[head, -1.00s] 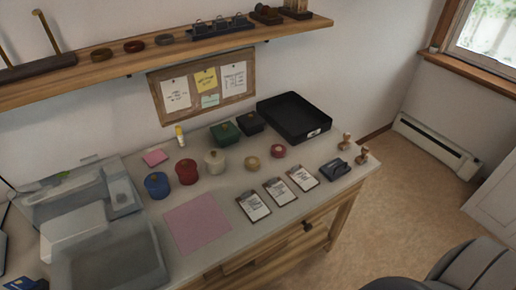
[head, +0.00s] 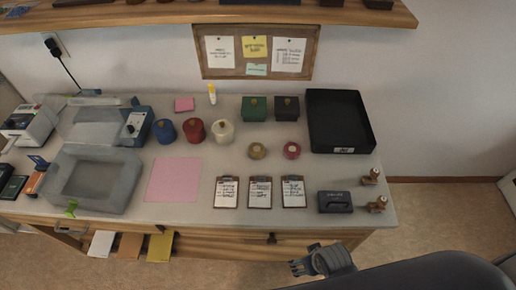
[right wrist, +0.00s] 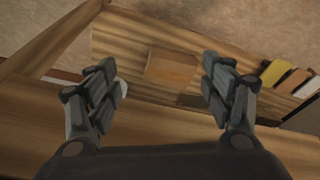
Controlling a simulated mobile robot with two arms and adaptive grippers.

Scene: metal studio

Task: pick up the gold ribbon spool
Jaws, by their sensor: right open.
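The gold ribbon spool (head: 257,151) stands on the worktop in the head view, right of the white lidded pot (head: 223,131) and just left of a red spool (head: 292,150). My right gripper (head: 300,267) is at the bottom of the head view, in front of the worktop's front edge and apart from the spool. In the right wrist view my right gripper (right wrist: 163,88) is open with nothing between its fingers. It faces wooden parts of the desk there, and the spool does not show. My left gripper is not in view.
A pink mat (head: 173,180), several clipboards (head: 260,193) and a dark stapler-like item (head: 335,202) lie near the front edge. A green box (head: 254,109) and a black tray (head: 340,122) stand behind the spools. Two wooden stamps (head: 376,204) stand at the right corner.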

